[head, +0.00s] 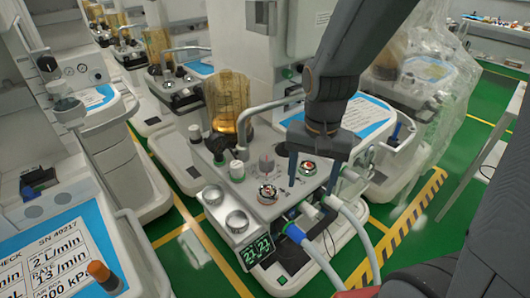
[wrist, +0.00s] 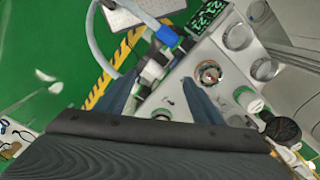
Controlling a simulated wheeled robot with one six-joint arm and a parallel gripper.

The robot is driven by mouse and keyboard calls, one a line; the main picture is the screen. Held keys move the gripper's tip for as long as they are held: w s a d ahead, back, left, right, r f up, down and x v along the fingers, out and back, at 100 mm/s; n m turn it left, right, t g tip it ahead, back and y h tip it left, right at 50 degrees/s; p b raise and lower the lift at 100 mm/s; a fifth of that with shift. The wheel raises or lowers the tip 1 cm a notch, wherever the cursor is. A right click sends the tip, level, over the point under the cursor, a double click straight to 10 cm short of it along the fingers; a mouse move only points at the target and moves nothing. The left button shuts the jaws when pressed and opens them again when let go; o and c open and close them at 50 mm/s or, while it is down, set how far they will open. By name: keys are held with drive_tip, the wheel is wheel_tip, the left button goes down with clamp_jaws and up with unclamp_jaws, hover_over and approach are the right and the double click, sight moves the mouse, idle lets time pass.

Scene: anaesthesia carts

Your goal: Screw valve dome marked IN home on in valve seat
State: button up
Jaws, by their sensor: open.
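My gripper (head: 311,188) is open, its two fingers pointing down over the cart's top panel, apart and with nothing seen gripped. In the wrist view its fingers (wrist: 160,98) straddle a pale part of the panel. A round metal-rimmed fitting with a red centre (head: 308,168) shows between and behind the fingers. A similar round fitting (head: 268,193) sits nearer the front left, and it also shows in the wrist view (wrist: 208,73) beside one finger. A small greyish rounded piece (head: 266,165) stands behind it. I cannot read an IN mark, nor tell for sure which piece is the dome.
Two round metal cups (head: 237,221) and a green display (head: 257,250) are at the panel's front left. A blue-collared hose (head: 298,235) is at the front right. An amber canister (head: 227,100) and a bent grey pipe (head: 245,120) stand behind.

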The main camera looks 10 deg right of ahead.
sight(269, 187)
drive_tip(key=w+a+r+m+p, duration=0.1)
drive_tip(key=a+m, duration=0.2)
drive_tip(key=w+a+r+m+p, duration=0.1)
drive_tip(key=w+a+m, duration=0.1)
drive_tip(key=a+m, duration=0.1)
drive_tip(key=w+a+r+m+p, duration=0.1)
drive_tip(key=a+m+p, duration=0.1)
drive_tip(key=a+m, duration=0.1)
drive_tip(key=shift+w+r+m, duration=0.15)
drive_tip(key=shift+w+m, duration=0.15)
drive_tip(key=shift+m, duration=0.4)
drive_tip(key=shift+a+f, duration=0.1)
drive_tip(key=shift+f, duration=0.4)
drive_tip(key=shift+w+f+p, duration=0.1)
drive_tip(key=shift+f+p, duration=0.6)
drive_tip(key=shift+f, duration=2.7)
drive_tip(key=c, duration=1.3)
drive_tip(key=m, duration=1.3)
drive_tip(key=shift+s, duration=0.25)
